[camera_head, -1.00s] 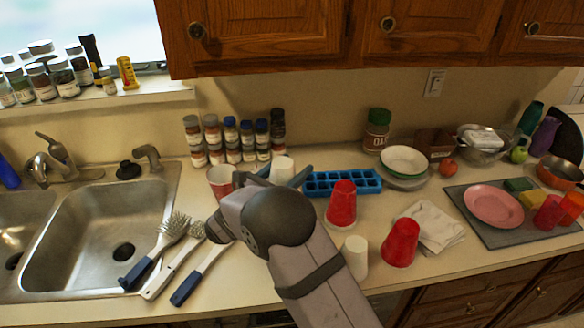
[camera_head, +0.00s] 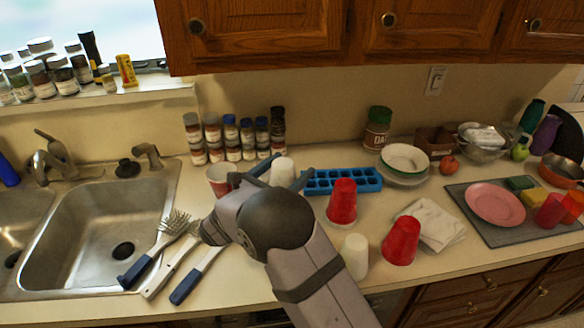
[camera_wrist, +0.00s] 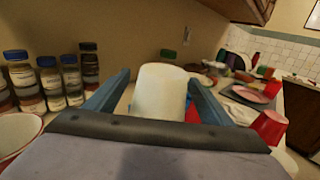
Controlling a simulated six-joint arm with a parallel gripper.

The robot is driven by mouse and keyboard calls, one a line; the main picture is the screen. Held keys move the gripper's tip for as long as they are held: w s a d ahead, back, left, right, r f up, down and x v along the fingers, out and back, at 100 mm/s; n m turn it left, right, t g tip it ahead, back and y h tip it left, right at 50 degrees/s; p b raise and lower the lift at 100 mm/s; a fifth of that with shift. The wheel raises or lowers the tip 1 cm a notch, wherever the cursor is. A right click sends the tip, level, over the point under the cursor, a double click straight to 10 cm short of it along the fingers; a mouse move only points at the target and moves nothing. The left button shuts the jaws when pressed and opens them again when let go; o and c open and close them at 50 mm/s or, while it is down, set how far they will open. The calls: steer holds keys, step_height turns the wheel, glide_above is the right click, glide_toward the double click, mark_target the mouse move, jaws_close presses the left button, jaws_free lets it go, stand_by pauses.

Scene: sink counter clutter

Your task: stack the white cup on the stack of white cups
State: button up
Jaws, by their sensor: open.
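One white cup (camera_head: 282,172) stands upside down on the counter behind my wrist. In the wrist view this white cup (camera_wrist: 160,92) stands between my two blue fingers, with a visible gap to each side. My gripper (camera_head: 287,170) is open around it, and its fingers also show in the wrist view (camera_wrist: 158,80). Another white item, cup-shaped and upside down (camera_head: 355,257), stands near the counter's front edge, right of my arm. I cannot tell which of the two is a stack. The base of the cup between my fingers is hidden.
A red-and-white cup (camera_head: 219,179) stands close left of my gripper. A blue ice tray (camera_head: 343,180) lies to the right. Red cups (camera_head: 342,202) (camera_head: 401,241) stand near the front white one. Spice jars (camera_head: 232,139) line the wall. Brushes (camera_head: 158,250) lie by the sink.

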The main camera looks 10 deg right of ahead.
mark_target(275, 180)
steer(key=b+v, duration=0.2)
steer(key=v, duration=0.3)
steer(key=shift+s+a, duration=0.3)
steer(key=shift+s, duration=0.1)
stand_by(0.3)
